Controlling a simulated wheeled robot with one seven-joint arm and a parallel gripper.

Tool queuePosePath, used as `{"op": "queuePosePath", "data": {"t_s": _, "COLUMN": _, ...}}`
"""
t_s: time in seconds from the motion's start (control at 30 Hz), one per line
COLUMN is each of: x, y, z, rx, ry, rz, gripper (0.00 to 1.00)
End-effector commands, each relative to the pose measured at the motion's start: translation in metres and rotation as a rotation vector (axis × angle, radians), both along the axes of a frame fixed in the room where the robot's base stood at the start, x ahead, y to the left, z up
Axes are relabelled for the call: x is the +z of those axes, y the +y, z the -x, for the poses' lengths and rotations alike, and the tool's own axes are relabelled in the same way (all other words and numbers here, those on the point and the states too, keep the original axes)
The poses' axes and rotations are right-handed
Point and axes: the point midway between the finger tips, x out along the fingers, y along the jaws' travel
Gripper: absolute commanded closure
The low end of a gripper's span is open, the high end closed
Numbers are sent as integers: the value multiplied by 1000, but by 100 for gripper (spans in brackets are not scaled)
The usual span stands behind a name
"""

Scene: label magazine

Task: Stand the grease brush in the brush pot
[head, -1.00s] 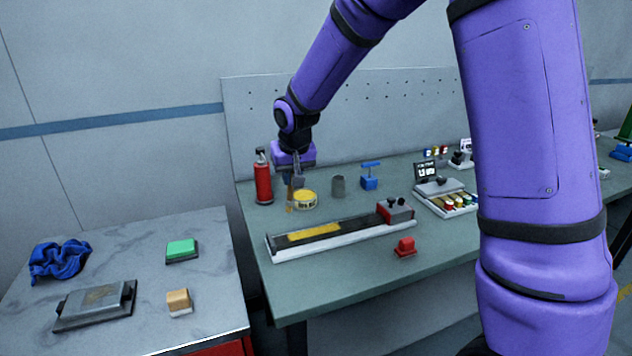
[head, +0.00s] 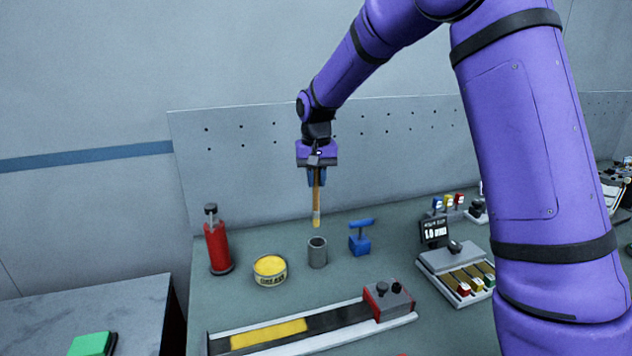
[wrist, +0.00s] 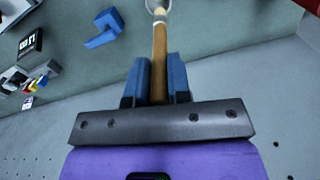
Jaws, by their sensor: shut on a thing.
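My gripper (head: 317,180) is shut on the grease brush (head: 316,205), which hangs upright with its yellowish bristle end down. In the wrist view the brush handle (wrist: 159,60) runs between the two blue fingers (wrist: 158,80). The brush pot (head: 317,253) is a small grey cylinder on the green bench. In the head view the brush tip shows just above the pot, with a small gap to its rim. In the wrist view the pot (wrist: 152,5) is partly seen at the top edge, behind the brush end.
A yellow grease tin (head: 270,270) stands left of the pot, and a red bottle (head: 217,245) further left. A blue T-handled tool (head: 361,238) stands close on the right. A long track with a red block (head: 388,300) lies in front. A pegboard (head: 240,150) rises behind.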

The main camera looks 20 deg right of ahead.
Motion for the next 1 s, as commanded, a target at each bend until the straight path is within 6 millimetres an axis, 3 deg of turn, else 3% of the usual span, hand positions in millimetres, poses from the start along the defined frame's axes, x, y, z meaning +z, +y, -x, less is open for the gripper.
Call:
{"op": "queuePosePath", "data": {"t_s": 0.53, "x": -1, "y": 0, "z": 0, "rx": -2, "ry": 8, "rz": -3, "gripper": 100}}
{"op": "queuePosePath", "data": {"t_s": 1.0, "x": -31, "y": 0, "z": 0, "rx": -3, "ry": 9, "rz": -2, "gripper": 100}}
